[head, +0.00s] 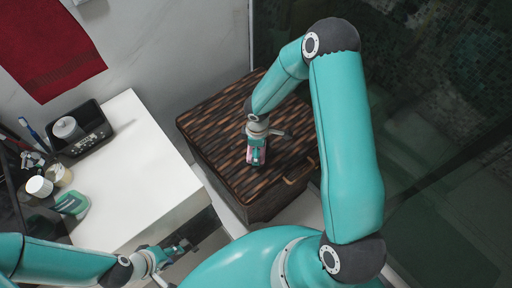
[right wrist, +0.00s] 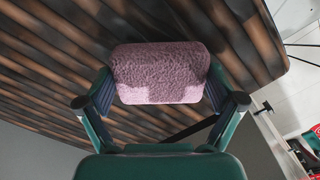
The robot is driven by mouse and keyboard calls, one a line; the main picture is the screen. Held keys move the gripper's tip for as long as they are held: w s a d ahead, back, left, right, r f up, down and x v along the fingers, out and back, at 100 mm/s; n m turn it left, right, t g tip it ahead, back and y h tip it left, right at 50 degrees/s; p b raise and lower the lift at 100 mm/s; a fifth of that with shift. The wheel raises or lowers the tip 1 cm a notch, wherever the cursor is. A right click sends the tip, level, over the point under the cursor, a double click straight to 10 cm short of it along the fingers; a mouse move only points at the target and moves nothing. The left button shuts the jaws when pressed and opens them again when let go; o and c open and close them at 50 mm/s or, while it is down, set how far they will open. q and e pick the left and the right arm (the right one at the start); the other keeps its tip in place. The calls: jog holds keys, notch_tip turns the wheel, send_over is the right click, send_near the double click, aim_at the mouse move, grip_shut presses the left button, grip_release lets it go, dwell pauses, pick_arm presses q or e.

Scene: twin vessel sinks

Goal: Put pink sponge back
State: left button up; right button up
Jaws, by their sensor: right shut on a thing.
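The pink sponge (right wrist: 160,73) is held between the two fingers of my right gripper (right wrist: 160,100) in the right wrist view. In the head view my right gripper (head: 257,157) points down over the brown woven lid of a basket (head: 215,115), with a little pink showing at the fingers. I cannot tell whether the sponge touches the lid. My left gripper (head: 180,249) is low in the head view, beside the front edge of the white counter (head: 150,165). It is small and dark there, and its opening is unclear.
On the counter stand a black tray (head: 88,140) with a white roll, small jars (head: 40,186) and a green and white item (head: 72,204). A red towel (head: 45,50) hangs on the wall. The counter's middle is clear. Dark glass is at right.

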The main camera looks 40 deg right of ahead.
jog(key=shift+f+b, duration=0.5)
jog(key=shift+b, duration=0.05)
dwell(0.4)
jog(key=o, duration=0.5)
jog(key=shift+r, duration=0.15)
notch_tip(320, 180, up, 10)
jog(key=shift+r, duration=0.85)
